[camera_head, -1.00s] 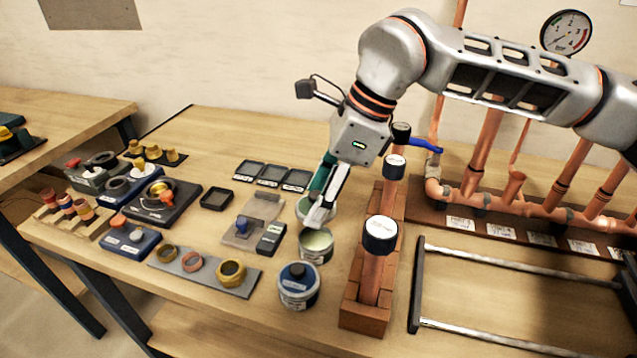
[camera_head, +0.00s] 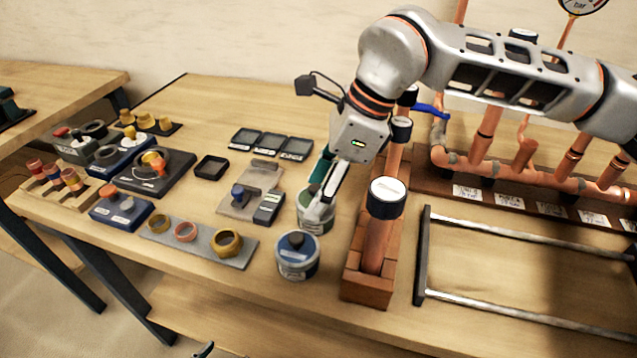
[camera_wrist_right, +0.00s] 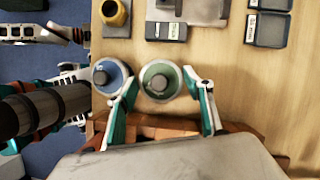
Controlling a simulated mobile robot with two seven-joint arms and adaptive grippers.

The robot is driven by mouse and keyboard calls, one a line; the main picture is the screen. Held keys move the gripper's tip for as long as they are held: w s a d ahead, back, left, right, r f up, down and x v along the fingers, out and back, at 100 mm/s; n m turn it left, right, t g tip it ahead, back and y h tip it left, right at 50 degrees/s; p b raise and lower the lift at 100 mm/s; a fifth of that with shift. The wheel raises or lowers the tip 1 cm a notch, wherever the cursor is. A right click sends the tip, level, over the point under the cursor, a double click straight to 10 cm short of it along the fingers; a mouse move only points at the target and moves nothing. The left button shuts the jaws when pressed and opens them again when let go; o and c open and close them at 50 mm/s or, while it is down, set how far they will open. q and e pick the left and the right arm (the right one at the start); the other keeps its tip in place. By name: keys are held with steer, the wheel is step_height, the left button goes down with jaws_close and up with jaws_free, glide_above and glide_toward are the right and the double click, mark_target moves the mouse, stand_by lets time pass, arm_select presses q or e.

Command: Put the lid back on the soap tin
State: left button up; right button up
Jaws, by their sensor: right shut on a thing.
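A blue-lidded tin (camera_head: 298,262) stands close in front and left. A wooden block stand (camera_head: 368,283) with an upright, dark-capped copper pipe is just right. A grey strip with rings (camera_head: 200,241) and a grey plate with a small black box (camera_head: 268,207) lie left.

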arm_select(q)
steer(key=shift+s, duration=0.15)
steer(key=shift+s+d, duration=0.15)
steer(key=shift+s, duration=0.1)
arm_select(e)
steer(key=shift+r, duration=0.1)
arm_select(q)
steer(key=shift+w+r, duration=0.1)
steer(key=shift+w, duration=0.2)
stand_by(0.4)
steer(key=shift+w+r, duration=0.25)
steer(key=shift+s, duration=0.1)
steer(key=shift+s+f, duration=0.2)
steer(key=shift+s, duration=0.15)
steer(key=shift+w+r, duration=0.1)
steer(key=shift+w, duration=0.05)
arm_select(e)
steer(key=shift+f, duration=0.2)
arm_select(q)
steer(key=shift+w+r, duration=0.15)
steer(key=shift+w, duration=0.15)
